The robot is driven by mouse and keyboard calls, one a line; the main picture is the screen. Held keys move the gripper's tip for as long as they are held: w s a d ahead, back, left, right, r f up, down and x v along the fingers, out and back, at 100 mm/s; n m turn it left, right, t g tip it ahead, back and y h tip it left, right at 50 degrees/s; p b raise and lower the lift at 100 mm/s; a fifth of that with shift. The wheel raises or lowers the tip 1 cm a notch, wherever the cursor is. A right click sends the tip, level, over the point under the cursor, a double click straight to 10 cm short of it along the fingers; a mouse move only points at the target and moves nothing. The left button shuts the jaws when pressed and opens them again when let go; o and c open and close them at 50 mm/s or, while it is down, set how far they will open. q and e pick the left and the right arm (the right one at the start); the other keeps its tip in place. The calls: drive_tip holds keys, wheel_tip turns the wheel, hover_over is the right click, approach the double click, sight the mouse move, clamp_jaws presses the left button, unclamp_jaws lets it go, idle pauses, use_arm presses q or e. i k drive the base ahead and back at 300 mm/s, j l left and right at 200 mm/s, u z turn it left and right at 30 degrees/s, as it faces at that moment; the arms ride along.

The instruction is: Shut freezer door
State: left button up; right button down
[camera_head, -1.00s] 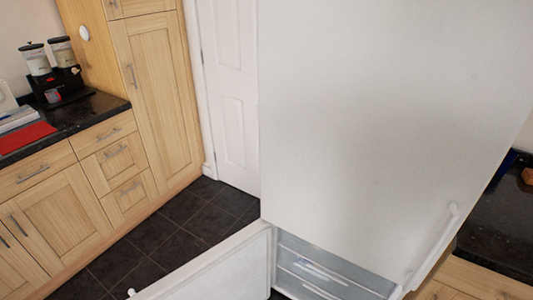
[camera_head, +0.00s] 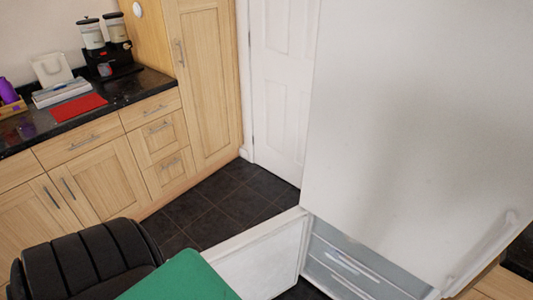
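The freezer door (camera_head: 258,262) is a white panel at the bottom of the head view. It stands open, swung out to the left from the tall white fridge-freezer (camera_head: 410,130). The freezer compartment (camera_head: 350,265) is exposed, with clear-fronted drawers inside. The upper fridge door is shut and has a white handle at its lower right. Neither gripper is in view. I cannot tell whether my arm touches the freezer door.
Wooden cabinets (camera_head: 98,185) line the left, under a black worktop (camera_head: 133,88) with a coffee machine (camera_head: 108,62) and a red mat (camera_head: 80,107). Dark floor tiles (camera_head: 210,205) lie clear between the cabinets and the freezer. A white room door (camera_head: 280,95) is behind.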

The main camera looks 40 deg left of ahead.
sight(262, 262)
drive_tip(key=k+j+z, duration=0.2)
drive_tip(key=j, duration=0.3)
drive_tip(key=k+j+z, duration=0.2)
drive_tip(key=j, duration=0.3)
drive_tip(key=k+j+z, duration=0.2)
drive_tip(key=j, duration=0.2)
drive_tip(key=k+j+z, duration=0.2)
drive_tip(key=k+j, duration=0.45)
drive_tip(key=j, duration=0.2)
drive_tip(key=k+j, duration=0.45)
drive_tip(key=j, duration=0.2)
drive_tip(key=k+j+z, duration=0.1)
drive_tip(key=k+j, duration=0.4)
drive_tip(key=j, duration=0.15)
drive_tip(key=i+j+z, duration=0.15)
drive_tip(key=j, duration=0.25)
drive_tip(key=i+j+z, duration=0.1)
drive_tip(key=i+j, duration=0.2)
drive_tip(key=i+j+z, duration=0.25)
drive_tip(key=i+j, duration=0.3)
drive_tip(key=j, duration=0.15)
